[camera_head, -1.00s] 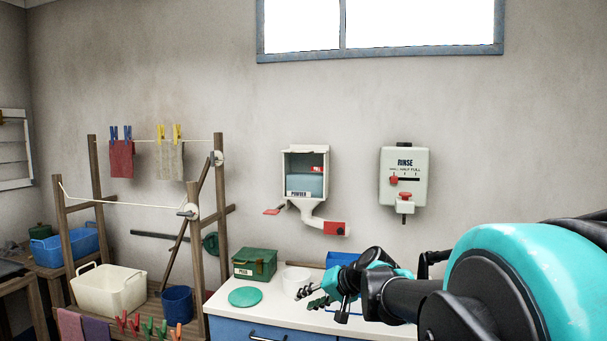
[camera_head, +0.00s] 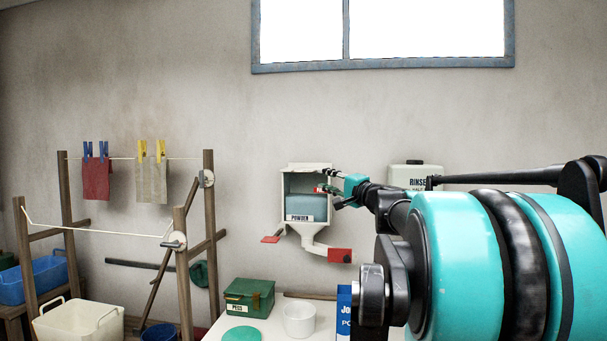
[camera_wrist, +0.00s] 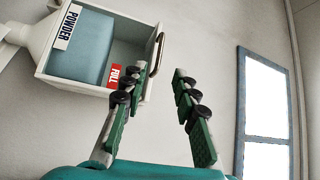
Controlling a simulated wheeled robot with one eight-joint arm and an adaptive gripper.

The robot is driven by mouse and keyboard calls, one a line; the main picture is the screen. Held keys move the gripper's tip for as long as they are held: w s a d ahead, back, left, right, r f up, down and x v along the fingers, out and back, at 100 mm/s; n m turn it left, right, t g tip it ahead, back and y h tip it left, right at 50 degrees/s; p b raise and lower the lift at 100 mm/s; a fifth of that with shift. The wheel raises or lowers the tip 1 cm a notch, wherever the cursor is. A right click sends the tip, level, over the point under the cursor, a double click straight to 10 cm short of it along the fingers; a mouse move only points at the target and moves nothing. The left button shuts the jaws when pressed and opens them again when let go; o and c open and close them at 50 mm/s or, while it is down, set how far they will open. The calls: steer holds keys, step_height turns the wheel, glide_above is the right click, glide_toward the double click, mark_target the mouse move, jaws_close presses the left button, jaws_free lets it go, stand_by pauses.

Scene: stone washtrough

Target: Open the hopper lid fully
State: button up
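The powder hopper (camera_head: 307,218) is a white wall box with an open front, blue-grey powder inside and a POWDER label. Its pale lid (camera_head: 309,167) lies along the top and looks shut. In the wrist view the hopper (camera_wrist: 75,80) appears turned on its side, with a brown handle (camera_wrist: 156,53) at its top edge and a red FULL tag (camera_wrist: 115,74) inside. My gripper (camera_head: 332,182) is at the hopper's upper right. In the wrist view my gripper (camera_wrist: 158,78) has its green fingers spread apart with nothing between them. The handle is just beyond the left fingertip; contact cannot be told.
A RINSE dispenser (camera_head: 416,176) hangs to the right, partly behind my arm. A chute with a red end (camera_head: 340,255) hangs below the hopper. The counter below holds a green peg box (camera_head: 248,295) and a white cup (camera_head: 299,319). A drying rack stands left.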

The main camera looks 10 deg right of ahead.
mark_target(304, 172)
steer(key=x, duration=1.2)
steer(key=shift+w+f, duration=0.1)
steer(key=shift+c, duration=0.2)
jaws_close()
